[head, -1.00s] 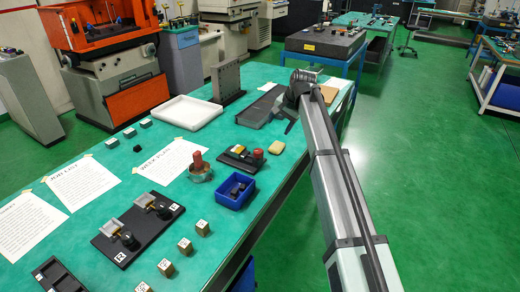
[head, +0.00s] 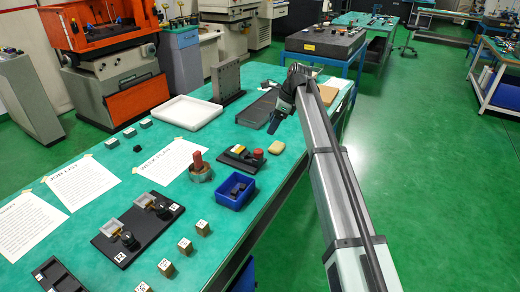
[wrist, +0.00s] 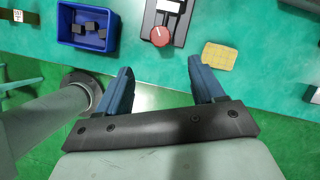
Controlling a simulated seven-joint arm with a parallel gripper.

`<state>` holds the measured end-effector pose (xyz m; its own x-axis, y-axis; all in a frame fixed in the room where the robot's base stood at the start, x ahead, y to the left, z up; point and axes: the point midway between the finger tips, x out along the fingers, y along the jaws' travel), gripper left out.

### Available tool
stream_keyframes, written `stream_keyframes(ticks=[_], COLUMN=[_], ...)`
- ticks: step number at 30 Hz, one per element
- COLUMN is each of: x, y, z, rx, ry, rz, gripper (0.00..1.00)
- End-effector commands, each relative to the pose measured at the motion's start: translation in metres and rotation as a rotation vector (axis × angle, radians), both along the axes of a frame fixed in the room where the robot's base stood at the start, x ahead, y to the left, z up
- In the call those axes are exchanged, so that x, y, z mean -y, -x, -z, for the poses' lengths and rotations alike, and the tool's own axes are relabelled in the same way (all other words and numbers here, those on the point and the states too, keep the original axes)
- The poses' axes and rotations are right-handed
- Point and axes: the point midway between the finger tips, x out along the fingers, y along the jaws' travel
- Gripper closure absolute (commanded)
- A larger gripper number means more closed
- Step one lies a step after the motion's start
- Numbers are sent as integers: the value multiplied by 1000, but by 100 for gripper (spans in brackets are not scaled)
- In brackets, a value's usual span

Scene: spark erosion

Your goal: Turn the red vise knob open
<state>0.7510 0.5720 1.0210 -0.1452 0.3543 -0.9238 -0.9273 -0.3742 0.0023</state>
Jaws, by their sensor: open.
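The red vise knob (head: 258,154) sits at the right end of a small black vise base (head: 240,162) near the table's right edge. In the wrist view the round knob (wrist: 160,36) shows a pale mark on its face, with the base (wrist: 178,30) around it. My gripper (wrist: 162,80) is open and empty. Its two blue fingers point toward the knob, which lies beyond the gap between them, apart from both. In the head view my gripper (head: 274,126) hangs just behind and to the right of the knob.
A blue bin (head: 235,190) with dark blocks stands in front of the vise. A yellowish block (head: 276,147) lies just right of the knob. A copper-coloured cylinder with a red handle (head: 200,168) stands left. A dark tray (head: 258,108) lies behind. The table edge is close on the right.

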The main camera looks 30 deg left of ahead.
Motion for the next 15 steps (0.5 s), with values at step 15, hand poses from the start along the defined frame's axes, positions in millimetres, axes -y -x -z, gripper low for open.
stream_keyframes(ticks=[15], x=[-29], y=[12], z=[77], rx=[1], ry=[1], rz=[-3], gripper=[32])
